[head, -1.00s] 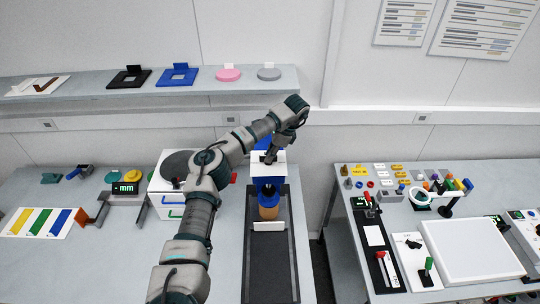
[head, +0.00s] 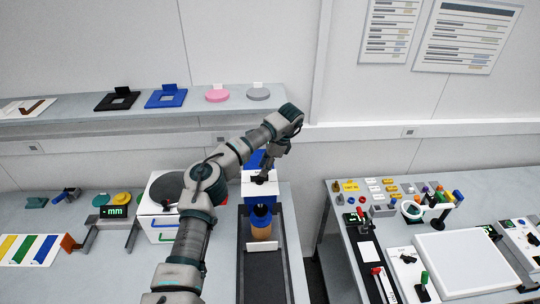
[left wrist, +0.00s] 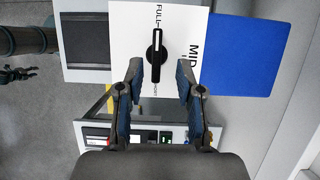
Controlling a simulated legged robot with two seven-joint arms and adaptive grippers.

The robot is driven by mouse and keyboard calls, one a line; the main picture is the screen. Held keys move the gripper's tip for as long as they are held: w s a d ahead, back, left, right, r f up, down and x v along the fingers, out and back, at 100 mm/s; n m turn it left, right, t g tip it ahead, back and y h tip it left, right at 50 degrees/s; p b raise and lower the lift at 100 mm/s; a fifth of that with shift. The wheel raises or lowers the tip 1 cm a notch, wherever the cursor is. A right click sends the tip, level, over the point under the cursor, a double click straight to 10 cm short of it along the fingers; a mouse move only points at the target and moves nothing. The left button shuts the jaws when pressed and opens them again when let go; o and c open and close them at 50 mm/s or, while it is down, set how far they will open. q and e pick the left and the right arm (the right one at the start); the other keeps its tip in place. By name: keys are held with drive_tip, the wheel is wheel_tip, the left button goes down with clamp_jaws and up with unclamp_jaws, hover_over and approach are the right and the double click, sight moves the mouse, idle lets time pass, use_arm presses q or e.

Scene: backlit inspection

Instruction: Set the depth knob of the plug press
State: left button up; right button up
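The plug press (head: 259,194) is a blue stand with a white top panel (left wrist: 125,20) at the end of a dark track. Its black depth knob (left wrist: 155,55) lies lengthwise between the labels FULL and a partly hidden one; MID is to its right. A white line on the knob seems to point towards FULL. My left gripper (left wrist: 159,72) is open, pointing down over the panel, with a finger on each side of the knob's lower part and a gap visible. It also shows in the head view (head: 264,177). A dark claw-like shape (left wrist: 15,75), possibly my right gripper, is too small to read.
A tan cylinder with a blue top (head: 261,224) stands on the track (head: 263,275) in front of the press. A white box with a dark round top (head: 160,215) is left of it. A second table (head: 345,265) with small parts stands right, across a gap.

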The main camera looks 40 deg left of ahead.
use_arm(q)
drive_tip(key=v, duration=0.8)
drive_tip(key=shift+w, duration=0.2)
drive_tip(key=shift+a, duration=0.1)
drive_tip(key=shift+f, duration=0.1)
